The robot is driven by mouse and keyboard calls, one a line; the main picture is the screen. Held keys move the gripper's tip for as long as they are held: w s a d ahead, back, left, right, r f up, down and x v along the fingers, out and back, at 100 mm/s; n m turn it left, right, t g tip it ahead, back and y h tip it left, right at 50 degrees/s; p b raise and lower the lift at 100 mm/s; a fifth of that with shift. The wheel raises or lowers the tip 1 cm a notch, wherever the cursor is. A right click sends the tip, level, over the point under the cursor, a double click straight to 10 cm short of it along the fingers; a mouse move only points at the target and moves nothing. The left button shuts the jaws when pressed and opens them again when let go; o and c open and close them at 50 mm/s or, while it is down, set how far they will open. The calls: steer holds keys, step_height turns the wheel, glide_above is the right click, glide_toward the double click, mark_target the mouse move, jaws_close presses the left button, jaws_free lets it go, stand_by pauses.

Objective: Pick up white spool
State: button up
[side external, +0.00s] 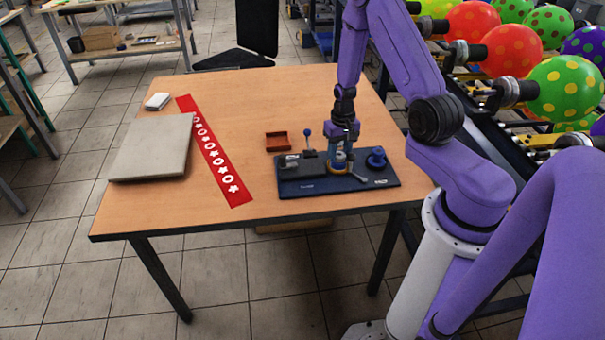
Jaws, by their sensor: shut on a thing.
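My gripper (341,157) points straight down over the right half of the dark blue base plate (375,183) on the wooden table. It is shut on a small pale spool (341,155), which shows between the fingers just above the plate. The fingers hide part of the spool, and I cannot tell whether it still touches what is beneath it. A blue ring-shaped piece (376,157) sits on the plate to the right of my gripper. A dark block-like fixture (302,167) with a blue-knobbed lever (307,133) stands to the left.
A small red-brown tray (277,141) lies behind the plate. A red strip with white flowers (216,152), a grey flat box (153,148) and a small white item (157,101) lie to the left. Racked balloons (563,90) stand at the right. The table's back middle is clear.

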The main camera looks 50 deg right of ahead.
steer(key=shift+r, duration=0.7)
stand_by(0.3)
steer(key=shift+r, duration=3.05)
